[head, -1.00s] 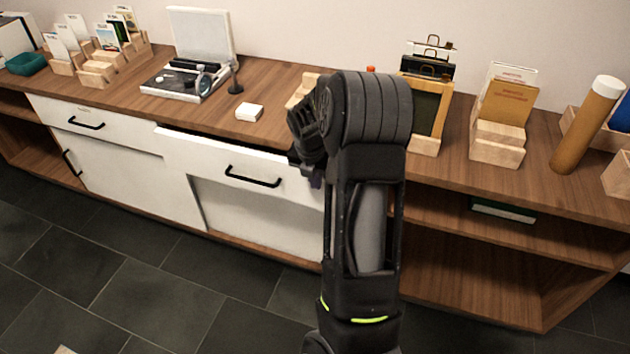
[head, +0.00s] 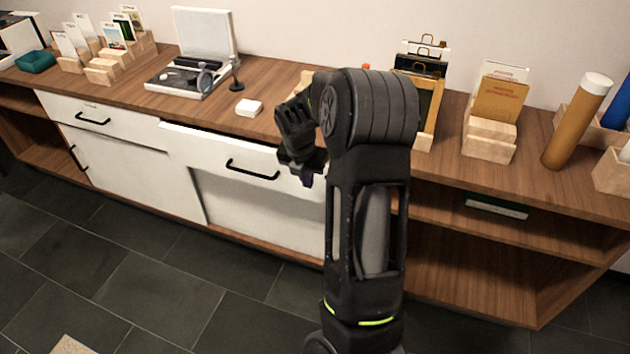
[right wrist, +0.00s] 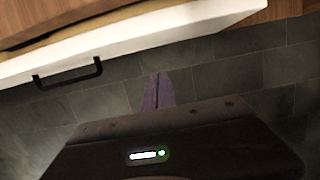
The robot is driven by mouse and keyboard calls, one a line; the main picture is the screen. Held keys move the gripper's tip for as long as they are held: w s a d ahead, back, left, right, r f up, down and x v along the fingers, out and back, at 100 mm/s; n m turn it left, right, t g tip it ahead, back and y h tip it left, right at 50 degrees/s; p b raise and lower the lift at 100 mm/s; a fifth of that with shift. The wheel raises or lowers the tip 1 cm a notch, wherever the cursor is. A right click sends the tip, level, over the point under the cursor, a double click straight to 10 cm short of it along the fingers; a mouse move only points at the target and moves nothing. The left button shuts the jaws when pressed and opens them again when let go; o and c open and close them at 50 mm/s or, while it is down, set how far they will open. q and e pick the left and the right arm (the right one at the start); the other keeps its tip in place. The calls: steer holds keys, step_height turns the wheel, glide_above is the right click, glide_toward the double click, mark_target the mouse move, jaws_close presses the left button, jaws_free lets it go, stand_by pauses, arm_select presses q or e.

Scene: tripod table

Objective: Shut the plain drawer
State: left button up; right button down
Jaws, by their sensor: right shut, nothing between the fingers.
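The plain drawer (head: 213,153) is the white right-hand one of two drawer fronts, with a black bar handle (head: 252,170). It stands slightly open, with a dark gap along its top edge. In the right wrist view the drawer front (right wrist: 150,32) crosses the top, with its handle (right wrist: 68,75) at left. My right gripper (head: 308,177) is at the drawer's right end in the head view, partly hidden by my wrist. Its purple fingertips (right wrist: 157,92) are shut and empty, and look apart from the front. My left gripper is out of view.
The other drawer (head: 95,112) at left looks closed. A wooden counter top (head: 290,118) carries a small white box (head: 249,107), a turntable-like case (head: 185,80) and several wooden card holders. Open shelves (head: 470,260) lie at right.

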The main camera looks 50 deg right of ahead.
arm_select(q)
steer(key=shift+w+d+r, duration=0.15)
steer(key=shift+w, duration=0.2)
arm_select(e)
steer(key=v, duration=0.7)
steer(key=shift+w+r, duration=0.25)
steer(key=shift+w, duration=0.05)
